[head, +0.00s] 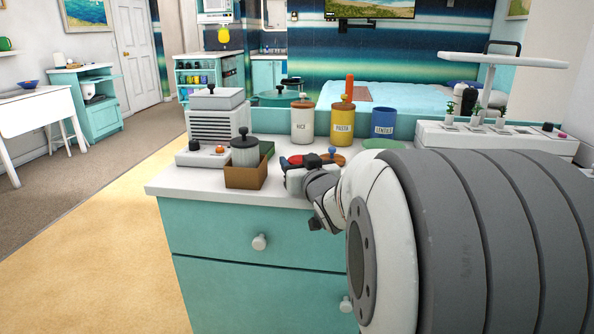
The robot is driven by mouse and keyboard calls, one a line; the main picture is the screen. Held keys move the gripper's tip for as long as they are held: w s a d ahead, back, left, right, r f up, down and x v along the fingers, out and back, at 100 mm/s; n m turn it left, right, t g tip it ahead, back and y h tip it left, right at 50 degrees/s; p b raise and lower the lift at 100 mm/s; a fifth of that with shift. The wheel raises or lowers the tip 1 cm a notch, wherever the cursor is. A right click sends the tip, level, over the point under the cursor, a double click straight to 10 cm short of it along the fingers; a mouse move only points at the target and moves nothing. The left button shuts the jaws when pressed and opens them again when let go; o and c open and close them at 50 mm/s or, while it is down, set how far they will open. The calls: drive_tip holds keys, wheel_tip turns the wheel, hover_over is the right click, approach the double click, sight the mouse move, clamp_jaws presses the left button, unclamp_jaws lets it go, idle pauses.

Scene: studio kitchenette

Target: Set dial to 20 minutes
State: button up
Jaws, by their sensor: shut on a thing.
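My gripper (299,181) is low over the front of the white counter, reaching in from the right. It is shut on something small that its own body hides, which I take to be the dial. A red round thing (294,159) shows just behind the gripper, partly covered by it. I cannot read any minute marks or the dial's setting. An orange-topped knob (220,150) is on the white base of a ribbed appliance (217,122) at the left, apart from my gripper.
A brown open box (246,176) with a grey lidded jar (244,150) stands left of my gripper. White (303,120), yellow (342,121) and blue (383,123) canisters stand behind. The counter's front left is clear.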

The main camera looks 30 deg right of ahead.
drive_tip(key=shift+m+g+h+b, duration=0.4)
drive_tip(key=shift+m+h+b, duration=0.7)
drive_tip(key=shift+h+b, duration=0.45)
idle(0.8)
drive_tip(key=o, duration=1)
drive_tip(key=shift+s, duration=0.1)
drive_tip(key=p+v, duration=0.1)
drive_tip(key=v, duration=0.6)
drive_tip(key=shift+s+a+p, duration=0.2)
drive_tip(key=shift+s+p, duration=0.1)
drive_tip(key=shift+p, duration=0.1)
